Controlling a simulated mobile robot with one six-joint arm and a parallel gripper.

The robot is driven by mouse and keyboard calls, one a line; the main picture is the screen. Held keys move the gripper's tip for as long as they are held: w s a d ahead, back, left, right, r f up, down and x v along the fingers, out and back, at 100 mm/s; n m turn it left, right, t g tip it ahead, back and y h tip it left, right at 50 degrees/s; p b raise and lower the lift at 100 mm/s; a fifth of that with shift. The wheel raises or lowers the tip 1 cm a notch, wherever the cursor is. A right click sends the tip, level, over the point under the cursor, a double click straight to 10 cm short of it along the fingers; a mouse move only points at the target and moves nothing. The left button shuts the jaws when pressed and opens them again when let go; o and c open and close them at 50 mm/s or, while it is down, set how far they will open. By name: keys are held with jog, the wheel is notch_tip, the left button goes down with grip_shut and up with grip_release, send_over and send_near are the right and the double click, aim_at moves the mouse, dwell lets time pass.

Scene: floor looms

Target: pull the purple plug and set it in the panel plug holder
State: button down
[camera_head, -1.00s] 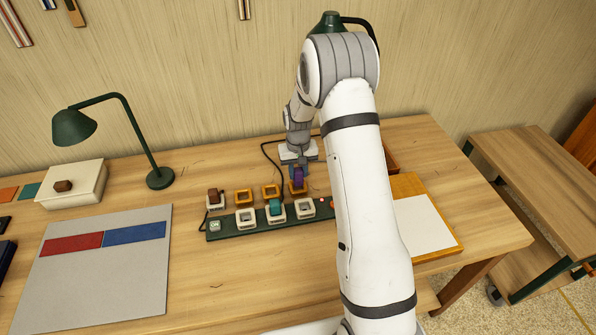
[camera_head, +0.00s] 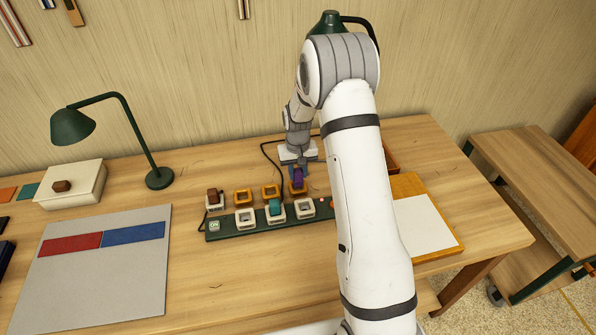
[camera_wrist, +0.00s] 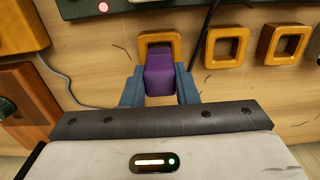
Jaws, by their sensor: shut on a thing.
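The purple plug (camera_head: 298,177) is between the fingers of my gripper (camera_head: 298,172), at the rightmost orange square holder (camera_head: 298,190) behind the power strip. In the wrist view the purple plug (camera_wrist: 159,72) is gripped between two blue fingers (camera_wrist: 160,90). The orange holder (camera_wrist: 176,38) frames its far end, and the plug hides part of that ring. I cannot tell whether the plug is inside the holder or just above it. The dark green power strip (camera_head: 258,230) has several white sockets, and a teal plug (camera_head: 275,208) sits in one.
Two empty orange holders (camera_head: 242,197) (camera_head: 270,190) stand to the left. A brown plug (camera_head: 214,197) sits in a white base at the strip's left end. A black cord (camera_head: 268,150) runs behind. A lamp (camera_head: 158,178) and grey mat (camera_head: 90,275) are left; a paper tray (camera_head: 432,225) is right.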

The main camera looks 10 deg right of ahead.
aim_at(298, 178)
jog(key=shift+f+b, duration=1.15)
jog(key=shift+f, duration=0.4)
jog(key=c, duration=1.1)
grip_release()
jog(key=shift+o, duration=0.2)
jog(key=shift+r, duration=0.15)
notch_tip(298, 178, up, 8)
jog(key=shift+f+b, duration=0.15)
jog(key=shift+b, duration=0.3)
jog(key=s+r+t, duration=0.1)
jog(key=s+r, duration=1.3)
jog(key=s+r+t, duration=0.1)
jog(key=s+r, duration=0.2)
jog(key=s, duration=1.5)
jog(key=shift+d+t, duration=0.3)
jog(key=shift+t, duration=0.1)
